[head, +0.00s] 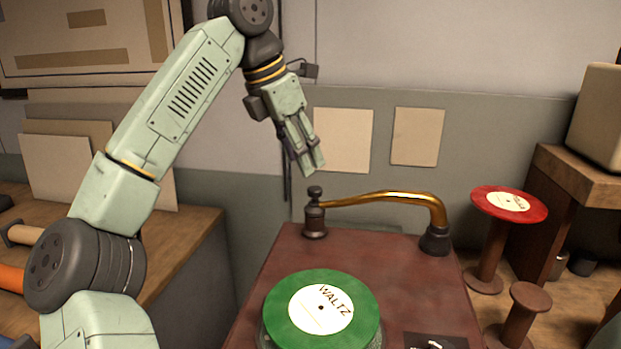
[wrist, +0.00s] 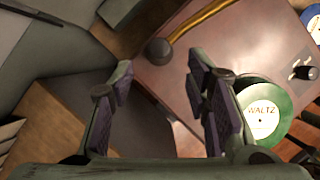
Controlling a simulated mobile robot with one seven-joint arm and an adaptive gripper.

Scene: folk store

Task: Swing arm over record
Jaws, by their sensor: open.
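The record player (head: 290,262) is a reddish-brown box at the bottom centre of the head view. A green record (head: 280,323) with a white WALTZ label lies on it; it also shows in the wrist view (wrist: 282,98). The brass tone arm (head: 385,195) lies across the back of the box, between a dark post (head: 315,214) on the left and a black end piece (head: 435,241) on the right. It is clear of the record. My gripper (head: 313,165) is open and empty, above and behind the left post, touching nothing. Its fingers also show in the wrist view (wrist: 155,85).
A red record (head: 493,205) rests on a wooden stand at the right, near an empty stand (head: 528,300). A dark knob (wrist: 301,73) is on the player's front corner. A wooden bench (head: 185,245) stands left. Two paper sheets (head: 417,136) hang on the wall behind.

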